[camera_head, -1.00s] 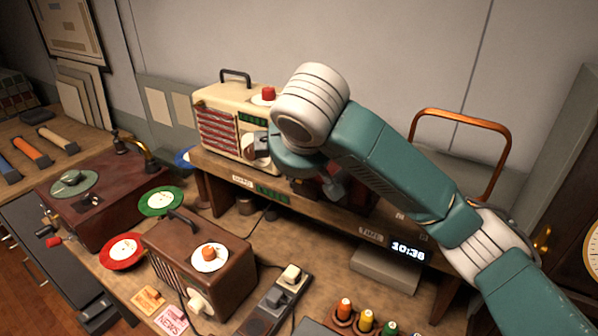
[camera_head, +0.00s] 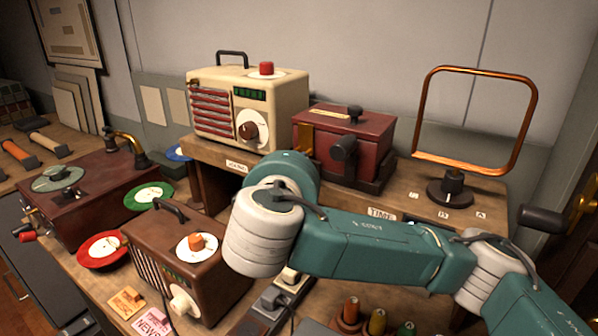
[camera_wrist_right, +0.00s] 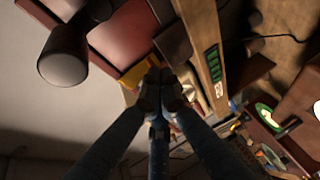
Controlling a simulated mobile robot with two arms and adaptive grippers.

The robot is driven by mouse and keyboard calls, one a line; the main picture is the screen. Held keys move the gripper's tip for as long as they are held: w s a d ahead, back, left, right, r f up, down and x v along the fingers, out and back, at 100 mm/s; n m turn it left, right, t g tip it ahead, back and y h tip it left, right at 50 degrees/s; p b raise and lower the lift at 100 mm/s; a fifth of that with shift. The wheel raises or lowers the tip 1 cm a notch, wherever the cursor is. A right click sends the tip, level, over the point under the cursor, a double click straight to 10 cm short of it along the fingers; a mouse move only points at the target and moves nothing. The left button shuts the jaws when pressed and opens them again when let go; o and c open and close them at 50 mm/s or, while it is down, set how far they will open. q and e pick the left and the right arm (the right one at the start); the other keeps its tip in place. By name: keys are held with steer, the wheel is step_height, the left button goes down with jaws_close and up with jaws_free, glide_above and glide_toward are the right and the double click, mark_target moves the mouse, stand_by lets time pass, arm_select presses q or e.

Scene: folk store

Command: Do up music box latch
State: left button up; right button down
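The music box (camera_head: 370,127) is a dark red box with a black knob on its lid and a dark crank handle at its front. It stands on the raised shelf, and its lid looks down. A brass piece, apparently the latch (camera_head: 304,138), sits at its left end. In the right wrist view, the box (camera_wrist_right: 128,38) is at the upper left and the brass piece (camera_wrist_right: 138,73) lies just beside my right fingertips. My right gripper (camera_wrist_right: 161,88) looks shut, with its fingertips together; contact is unclear. In the head view my own arm hides it. My left gripper is not in view.
A cream radio (camera_head: 247,108) stands left of the music box. A copper loop antenna (camera_head: 473,165) rises at the right of the shelf (camera_head: 205,155). A brown radio (camera_head: 212,262) and a dark red record player (camera_head: 85,200) stand on the lower bench.

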steer(key=shift+w+t+b, duration=0.15)
steer(key=shift+t+b, duration=0.15)
steer(key=shift+b, duration=0.05)
steer(key=shift+w+d, duration=0.1)
steer(key=shift+d, duration=0.05)
steer(key=c, duration=2)
jaws_free()
steer(key=shift+o, duration=0.5)
steer(key=shift+w+d, duration=0.15)
steer(key=v, duration=1.2)
